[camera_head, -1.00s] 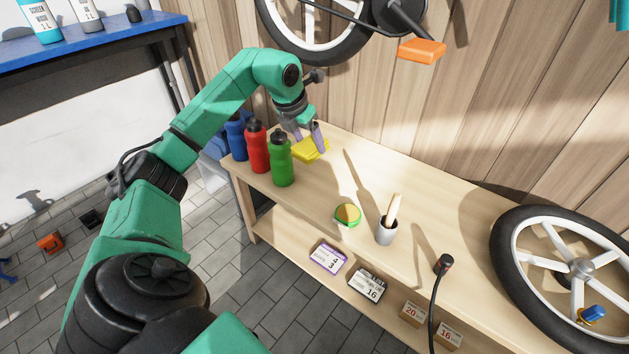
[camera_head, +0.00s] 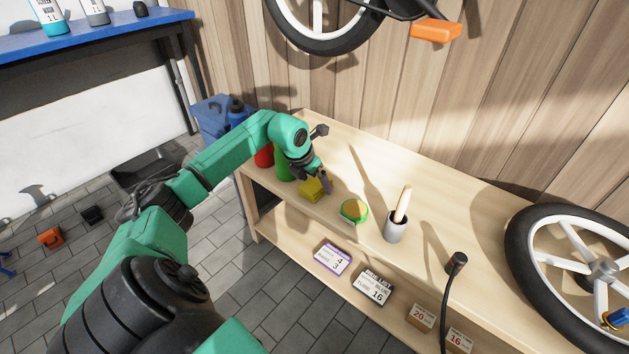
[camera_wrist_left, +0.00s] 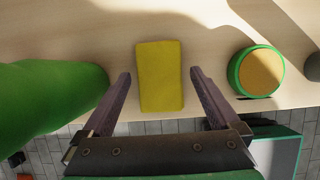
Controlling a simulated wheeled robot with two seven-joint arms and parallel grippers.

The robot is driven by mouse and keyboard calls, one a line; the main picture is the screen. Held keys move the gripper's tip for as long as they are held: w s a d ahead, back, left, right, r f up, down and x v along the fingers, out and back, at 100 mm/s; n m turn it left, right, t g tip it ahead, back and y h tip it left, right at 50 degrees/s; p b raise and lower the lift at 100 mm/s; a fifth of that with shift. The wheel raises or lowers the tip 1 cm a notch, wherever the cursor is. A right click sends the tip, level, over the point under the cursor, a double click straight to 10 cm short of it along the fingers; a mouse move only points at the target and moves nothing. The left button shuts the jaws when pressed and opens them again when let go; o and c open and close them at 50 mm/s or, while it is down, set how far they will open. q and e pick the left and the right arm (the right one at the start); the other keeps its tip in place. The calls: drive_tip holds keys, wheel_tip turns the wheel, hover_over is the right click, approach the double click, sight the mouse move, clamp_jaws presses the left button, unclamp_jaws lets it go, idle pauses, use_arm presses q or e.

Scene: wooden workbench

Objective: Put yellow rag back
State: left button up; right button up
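The yellow rag (camera_head: 311,190) is a folded block near the front edge of the bench, between the green bottle (camera_head: 283,166) and a round green-rimmed container (camera_head: 354,211). My left gripper (camera_head: 322,182) is over the rag in the head view. In the left wrist view, the rag (camera_wrist_left: 159,76) lies between the two fingers of the left gripper (camera_wrist_left: 160,75), with a visible gap on each side. The fingers are spread and do not appear to touch it. Whether the rag rests fully on the wood is hard to tell. My right gripper is not in view.
The green bottle is close on the left in the wrist view (camera_wrist_left: 45,95), and the round container (camera_wrist_left: 257,70) is on the right. A red bottle (camera_head: 264,157), a grey cup (camera_head: 396,229) with a brush and a wheel (camera_head: 590,265) also stand on the bench (camera_head: 440,205).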

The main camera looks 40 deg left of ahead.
sight(308, 188)
use_arm(q)
drive_tip(key=shift+r, duration=0.1)
drive_tip(key=p+v, duration=0.1)
drive_tip(key=v, duration=0.5)
drive_tip(key=shift+s+r, duration=0.1)
drive_tip(key=shift+r, duration=0.1)
drive_tip(key=v, duration=0.5)
drive_tip(key=shift+s+d+r, duration=0.1)
drive_tip(key=shift+r, duration=0.15)
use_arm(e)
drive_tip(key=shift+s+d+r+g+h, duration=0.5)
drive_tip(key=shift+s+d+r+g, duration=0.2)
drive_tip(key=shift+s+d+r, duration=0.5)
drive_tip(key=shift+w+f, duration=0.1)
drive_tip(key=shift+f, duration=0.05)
